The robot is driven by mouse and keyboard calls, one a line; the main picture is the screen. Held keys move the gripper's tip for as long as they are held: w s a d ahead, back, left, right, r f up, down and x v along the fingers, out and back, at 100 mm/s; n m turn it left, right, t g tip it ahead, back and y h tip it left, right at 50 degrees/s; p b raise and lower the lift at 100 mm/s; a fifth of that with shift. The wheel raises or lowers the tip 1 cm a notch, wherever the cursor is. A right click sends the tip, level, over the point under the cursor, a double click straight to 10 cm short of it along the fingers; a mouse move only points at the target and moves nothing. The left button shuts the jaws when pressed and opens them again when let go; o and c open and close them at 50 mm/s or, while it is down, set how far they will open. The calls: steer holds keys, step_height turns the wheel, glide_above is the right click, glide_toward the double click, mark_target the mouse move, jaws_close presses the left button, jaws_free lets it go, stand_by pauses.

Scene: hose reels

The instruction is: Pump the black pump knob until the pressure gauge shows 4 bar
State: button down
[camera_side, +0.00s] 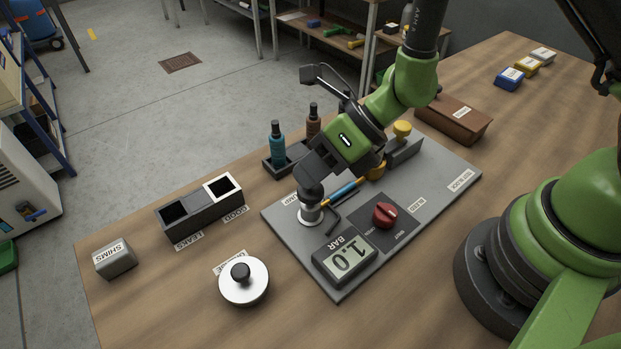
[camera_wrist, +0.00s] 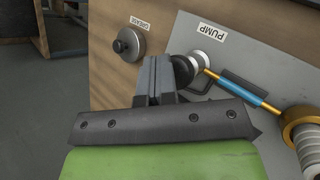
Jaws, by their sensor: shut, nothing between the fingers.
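The pump stands on the grey panel (camera_side: 290,222), with its pale metal collar (camera_side: 311,215) below a black knob (camera_side: 311,196). In the wrist view the black knob (camera_wrist: 183,70) shows just right of my fingertips, partly hidden behind them, with the PUMP label (camera_wrist: 209,32) beyond. My gripper (camera_side: 309,186) points down right over the knob; its shut, empty fingers also show in the wrist view (camera_wrist: 159,72). I cannot tell whether the fingertips touch the knob. The pressure gauge (camera_side: 346,259) on the panel's near corner reads 1.0 BAR.
A red knob (camera_side: 385,215) sits beside the gauge. A round grease pot (camera_side: 244,281) and a two-compartment box (camera_side: 200,210) stand left of the panel. Bottles (camera_side: 277,145) stand in a tray behind.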

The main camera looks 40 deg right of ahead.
steer(key=shift+f, duration=0.45)
stand_by(0.3)
steer(key=shift+r, duration=1.7)
steer(key=shift+r, duration=2.5)
stand_by(1.2)
step_height(320, 180, up, 4)
steer(key=shift+f, duration=0.1)
steer(key=shift+f, duration=0.15)
stand_by(0.3)
